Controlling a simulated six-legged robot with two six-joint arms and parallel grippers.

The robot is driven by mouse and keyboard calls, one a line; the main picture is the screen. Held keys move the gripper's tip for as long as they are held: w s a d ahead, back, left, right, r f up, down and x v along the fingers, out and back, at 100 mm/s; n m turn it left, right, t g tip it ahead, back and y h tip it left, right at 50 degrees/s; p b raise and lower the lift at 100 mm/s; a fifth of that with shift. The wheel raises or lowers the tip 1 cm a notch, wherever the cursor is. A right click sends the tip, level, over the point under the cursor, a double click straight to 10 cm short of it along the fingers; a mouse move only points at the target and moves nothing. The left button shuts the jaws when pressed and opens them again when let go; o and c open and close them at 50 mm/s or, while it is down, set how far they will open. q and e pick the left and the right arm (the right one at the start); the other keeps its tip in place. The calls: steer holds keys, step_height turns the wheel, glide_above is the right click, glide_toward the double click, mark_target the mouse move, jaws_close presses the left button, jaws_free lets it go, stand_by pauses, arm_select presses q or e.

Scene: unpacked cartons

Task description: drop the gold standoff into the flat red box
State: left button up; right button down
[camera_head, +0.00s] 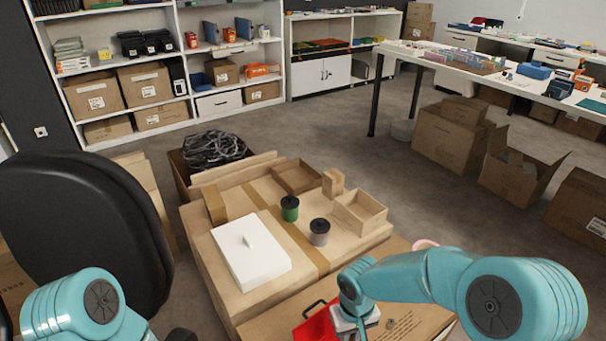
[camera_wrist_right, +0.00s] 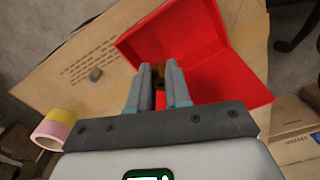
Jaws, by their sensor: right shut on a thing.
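The flat red box (camera_head: 314,326) lies open on a carton at the bottom of the head view, partly hidden by my right arm. In the right wrist view the red box (camera_wrist_right: 232,82) shows two red halves below my gripper. My right gripper (camera_wrist_right: 158,68) is shut on a small brown-gold piece, the gold standoff (camera_wrist_right: 158,76), and holds it over the box. The fingers hide part of the standoff. Its height above the box is hard to tell. My left gripper is out of view; only an arm link shows at the lower left.
A pink and yellow tape roll (camera_wrist_right: 54,130) and a small grey piece (camera_wrist_right: 95,74) are on the carton (camera_wrist_right: 70,98) beside the box.

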steer(key=shift+s+a+f, duration=0.1)
steer(key=shift+s+f, duration=0.05)
steer(key=shift+f, duration=0.45)
step_height(320, 180, down, 6)
steer(key=b, duration=0.4)
steer(key=shift+r, duration=0.25)
steer(key=shift+r, duration=0.1)
steer(key=c, duration=1)
jaws_free()
step_height(320, 180, up, 16)
steer(key=p, duration=0.4)
steer(key=shift+r+p, duration=0.15)
steer(key=shift+p, duration=0.2)
